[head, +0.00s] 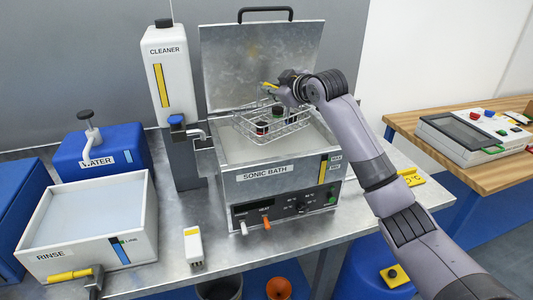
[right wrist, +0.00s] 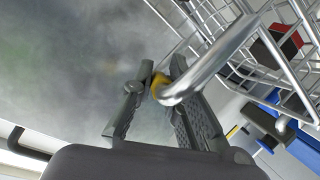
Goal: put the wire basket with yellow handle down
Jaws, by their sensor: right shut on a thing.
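The wire basket (head: 285,134) hangs at the sonic bath (head: 268,182), over the opening of its tank. I cannot tell whether its bottom touches the liquid. Dark parts, one with red, sit inside the basket. My right gripper (head: 277,90) is shut on the basket's yellow handle (head: 267,85) above the basket's back side. In the right wrist view the fingers (right wrist: 158,75) close around the handle, where a bit of yellow (right wrist: 159,84) shows beside a bent metal rod. Most of the handle is hidden there. My left gripper is not in view.
The bath's lid (head: 262,62) stands open behind. The cleaner dispenser (head: 170,78) stands close at the left of the bath. The rinse tub (head: 92,222) and a small white device (head: 193,246) are on the metal bench. Bare bench (head: 165,212) lies between them.

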